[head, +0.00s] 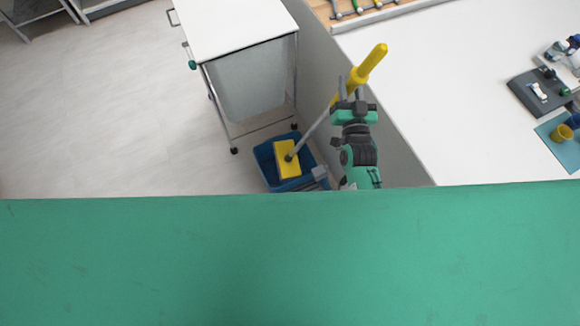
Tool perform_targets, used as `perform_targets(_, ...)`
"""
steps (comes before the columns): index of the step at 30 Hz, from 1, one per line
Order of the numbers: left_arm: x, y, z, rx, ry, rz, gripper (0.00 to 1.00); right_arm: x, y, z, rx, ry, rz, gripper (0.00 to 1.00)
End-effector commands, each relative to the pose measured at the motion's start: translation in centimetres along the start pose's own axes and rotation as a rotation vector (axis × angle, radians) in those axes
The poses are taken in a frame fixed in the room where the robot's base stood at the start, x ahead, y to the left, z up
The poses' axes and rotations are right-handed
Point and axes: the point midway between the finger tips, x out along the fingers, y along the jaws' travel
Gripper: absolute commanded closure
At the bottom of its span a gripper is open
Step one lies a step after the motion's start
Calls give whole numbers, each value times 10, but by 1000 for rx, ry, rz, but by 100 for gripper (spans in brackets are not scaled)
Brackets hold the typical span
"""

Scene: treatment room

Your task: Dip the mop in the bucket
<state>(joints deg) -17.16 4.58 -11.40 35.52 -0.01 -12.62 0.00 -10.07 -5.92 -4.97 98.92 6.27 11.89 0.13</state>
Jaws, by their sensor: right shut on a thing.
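The mop has a yellow grip (371,62), a grey shaft and a flat yellow head (287,158). Its head lies over the opening of the blue bucket (266,165), which stands on the floor; I cannot tell how deep it is. The mop leans, with its grip up to the right. My right gripper (347,97) is shut on the mop's handle at the lower end of the yellow grip. The near side of the bucket is partly hidden by a grey part and the green surface. My left gripper is not in view.
A white-topped wheeled cart (235,25) with a grey bin stands just behind the bucket. A white counter (420,80) lies to the right, with small items and a wooden tray (350,14) on it. A green surface fills the foreground.

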Motion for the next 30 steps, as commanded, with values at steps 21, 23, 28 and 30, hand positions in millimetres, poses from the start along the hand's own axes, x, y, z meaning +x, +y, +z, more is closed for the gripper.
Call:
perform_targets(21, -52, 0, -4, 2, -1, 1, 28, 12, -14, -58, 3, 5, 0, 99)
perform_targets(23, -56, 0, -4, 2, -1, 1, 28, 13, -15, -62, 3, 5, 0, 99)
perform_targets(28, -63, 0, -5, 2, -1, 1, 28, 14, -16, -70, 3, 4, 0, 99)
perform_targets(30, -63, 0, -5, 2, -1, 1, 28, 14, -17, -70, 3, 4, 0, 99)
